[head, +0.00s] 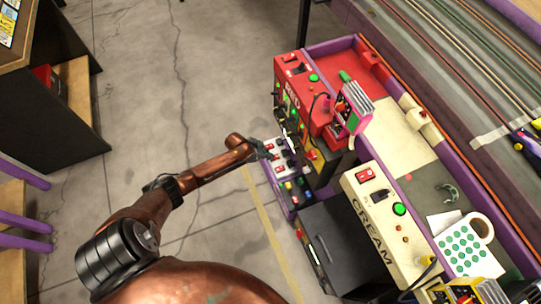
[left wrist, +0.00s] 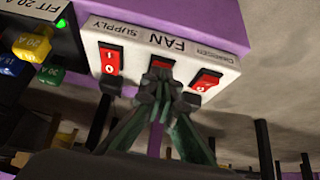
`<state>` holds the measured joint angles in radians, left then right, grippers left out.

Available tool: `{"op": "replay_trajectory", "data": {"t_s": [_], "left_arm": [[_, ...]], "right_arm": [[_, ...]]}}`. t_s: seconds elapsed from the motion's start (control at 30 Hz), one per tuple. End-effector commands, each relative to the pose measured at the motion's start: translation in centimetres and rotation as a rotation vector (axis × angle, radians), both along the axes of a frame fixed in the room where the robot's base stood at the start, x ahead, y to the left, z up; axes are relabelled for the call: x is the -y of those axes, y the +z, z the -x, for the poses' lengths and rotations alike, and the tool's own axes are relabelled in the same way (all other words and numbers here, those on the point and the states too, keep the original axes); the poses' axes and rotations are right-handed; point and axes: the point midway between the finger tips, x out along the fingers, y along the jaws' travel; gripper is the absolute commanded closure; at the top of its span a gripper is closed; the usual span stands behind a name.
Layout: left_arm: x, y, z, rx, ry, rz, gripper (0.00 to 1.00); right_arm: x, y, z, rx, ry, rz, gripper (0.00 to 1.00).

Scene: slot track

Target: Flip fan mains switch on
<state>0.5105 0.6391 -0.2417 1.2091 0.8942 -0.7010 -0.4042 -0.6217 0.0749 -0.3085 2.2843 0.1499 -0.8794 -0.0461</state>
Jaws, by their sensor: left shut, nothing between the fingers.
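A white panel labelled FAN SUPPLY (left wrist: 140,40) fills the top of the left wrist view. It carries three red rocker switches: a left one (left wrist: 110,60) marked I and O, a middle one (left wrist: 161,63), and a right one (left wrist: 205,80). Which one is the mains switch cannot be read. My left gripper (left wrist: 158,82) is shut and empty, its tips at the middle switch and hiding its lower part. Contact cannot be told. In the head view the white switch panel (head: 281,163) is beside my left gripper (head: 268,150). My right gripper is not in view.
A black panel (left wrist: 62,22) with yellow, blue and green plugs adjoins the fan panel on the left. In the head view, a red control box (head: 287,66) stands above it and a CREAM box (head: 375,215) to the lower right. Open concrete floor (head: 190,90) lies to the left.

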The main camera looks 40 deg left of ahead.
Motion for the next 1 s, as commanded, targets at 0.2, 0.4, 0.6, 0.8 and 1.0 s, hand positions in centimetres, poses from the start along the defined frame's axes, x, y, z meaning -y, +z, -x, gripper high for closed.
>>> {"op": "replay_trajectory", "data": {"t_s": [0.2,0.4,0.6,0.8,1.0], "left_arm": [[-0.2,-0.8,0.5,-0.002,-0.001,0.0,1.0],[-0.1,-0.6,0.3,-0.002,-0.001,0.0,1.0],[0.2,-0.2,-0.4,-0.003,-0.001,0.0,1.0],[0.4,0.0,-0.8,-0.003,-0.001,0.0,1.0],[0.4,0.0,-0.8,-0.003,-0.001,0.0,1.0]], "right_arm": [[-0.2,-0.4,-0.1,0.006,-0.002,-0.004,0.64],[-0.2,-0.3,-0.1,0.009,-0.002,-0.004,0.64],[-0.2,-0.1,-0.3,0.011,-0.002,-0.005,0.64],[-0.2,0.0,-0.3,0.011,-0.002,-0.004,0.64],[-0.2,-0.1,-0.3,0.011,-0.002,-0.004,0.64]]}}
